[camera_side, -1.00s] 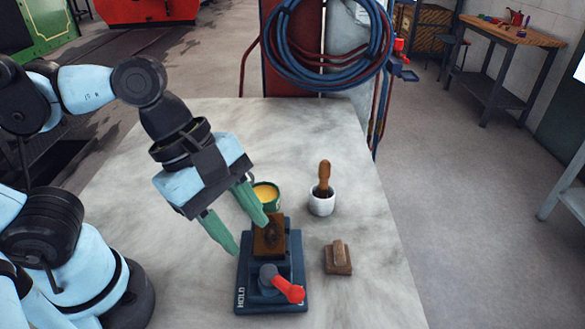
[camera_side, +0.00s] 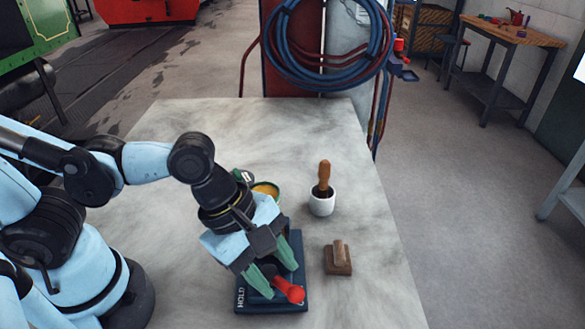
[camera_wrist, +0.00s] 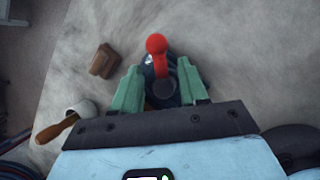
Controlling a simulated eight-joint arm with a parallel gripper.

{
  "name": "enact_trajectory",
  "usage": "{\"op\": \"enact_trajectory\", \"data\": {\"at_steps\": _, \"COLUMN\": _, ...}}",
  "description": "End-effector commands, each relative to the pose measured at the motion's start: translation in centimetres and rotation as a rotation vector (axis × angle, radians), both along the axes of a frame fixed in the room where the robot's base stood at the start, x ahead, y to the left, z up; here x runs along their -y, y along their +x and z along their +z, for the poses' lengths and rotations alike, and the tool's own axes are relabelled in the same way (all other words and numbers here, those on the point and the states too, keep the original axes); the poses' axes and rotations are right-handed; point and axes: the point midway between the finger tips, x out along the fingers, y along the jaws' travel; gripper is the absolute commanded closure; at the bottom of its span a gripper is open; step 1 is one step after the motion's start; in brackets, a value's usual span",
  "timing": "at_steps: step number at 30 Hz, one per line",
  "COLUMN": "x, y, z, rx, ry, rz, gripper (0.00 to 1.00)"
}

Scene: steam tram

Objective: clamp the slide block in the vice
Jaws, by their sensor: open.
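The vice (camera_side: 302,262) is a dark blue device on the pale table, with lettering on its base. Its lever ends in a red knob (camera_side: 294,293), which also shows in the wrist view (camera_wrist: 156,44). My gripper (camera_side: 279,278) is open, low over the front of the vice. In the wrist view its green fingers (camera_wrist: 160,84) stand on either side of the lever's dark hub (camera_wrist: 163,90); I cannot tell whether they touch it. The brown slide block is hidden behind my gripper in the side view; only a brown sliver shows between the fingers in the wrist view.
A brown block with a raised grip (camera_side: 338,260) lies right of the vice. A white pot with a wooden-handled brush (camera_side: 322,202) stands behind it. A green tin with yellow contents (camera_side: 266,189) is partly hidden behind my gripper. The table's right side is clear.

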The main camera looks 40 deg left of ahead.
Motion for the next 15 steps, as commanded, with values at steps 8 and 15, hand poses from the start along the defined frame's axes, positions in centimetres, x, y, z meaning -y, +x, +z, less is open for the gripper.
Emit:
{"op": "enact_trajectory", "data": {"at_steps": 8, "x": 0.43, "y": 0.22, "z": -1.09, "rx": 0.000, "ry": 0.000, "rz": 0.000, "gripper": 0.57}}
{"op": "enact_trajectory", "data": {"at_steps": 15, "x": 0.46, "y": 0.23, "z": -1.22, "rx": 0.000, "ry": 0.000, "rz": 0.000, "gripper": 0.57}}
